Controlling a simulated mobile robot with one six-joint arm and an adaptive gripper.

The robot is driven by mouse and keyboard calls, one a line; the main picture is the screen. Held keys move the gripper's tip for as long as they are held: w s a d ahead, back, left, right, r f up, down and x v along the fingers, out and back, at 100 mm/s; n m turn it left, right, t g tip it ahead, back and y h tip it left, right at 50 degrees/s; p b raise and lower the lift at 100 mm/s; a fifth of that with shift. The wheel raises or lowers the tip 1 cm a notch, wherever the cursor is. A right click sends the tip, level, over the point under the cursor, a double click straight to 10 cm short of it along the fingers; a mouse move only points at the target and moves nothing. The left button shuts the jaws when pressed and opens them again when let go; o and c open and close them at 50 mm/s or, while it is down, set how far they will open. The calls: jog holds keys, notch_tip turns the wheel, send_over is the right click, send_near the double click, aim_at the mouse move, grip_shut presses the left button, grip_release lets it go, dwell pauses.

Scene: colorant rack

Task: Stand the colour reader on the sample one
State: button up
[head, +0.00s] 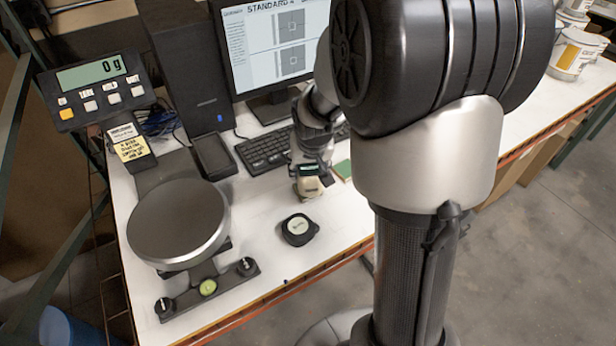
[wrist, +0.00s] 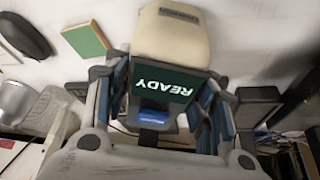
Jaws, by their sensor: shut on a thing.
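The colour reader (head: 308,187) is a cream handheld device with a dark screen; its screen reads READY in the wrist view (wrist: 167,80). My gripper (head: 311,165) is shut on it, with a finger on each side of its body in the wrist view (wrist: 170,105). The reader is upright or nearly so, at or just above the white bench; I cannot tell whether it touches. A green card (head: 343,170) lies to its right, also seen in the wrist view (wrist: 87,38). No label reading sample one is legible, so I cannot tell whether this card is it.
A round black item with a pale label (head: 298,229) lies in front of the reader. A scale (head: 178,222) with a 0 g display (head: 92,78) stands left. A keyboard (head: 264,150) and monitor (head: 275,45) are behind. Paint cans (head: 574,52) stand far right.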

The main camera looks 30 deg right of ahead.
jog(key=shift+f+b, duration=0.55)
jog(key=shift+f, duration=1.15)
jog(key=shift+f, duration=0.15)
jog(key=o, duration=1.6)
jog(key=p+v, duration=0.3)
jog(key=v, duration=0.9)
jog(key=shift+a+r+p, duration=0.1)
jog(key=shift+r+p, duration=0.15)
jog(key=shift+p, duration=0.15)
jog(key=s+a+r+n, duration=0.1)
jog(key=s+a+r, duration=0.2)
jog(key=s, duration=0.3)
jog(key=s+a+r+n+y, duration=0.1)
jog(key=s+a+r, duration=0.2)
jog(key=s+a, duration=0.2)
jog(key=s+a+r+n, duration=0.2)
jog(key=s+a+r, duration=0.1)
jog(key=s, duration=0.6)
jog(key=shift+a+y, duration=0.3)
jog(key=shift+a, duration=0.15)
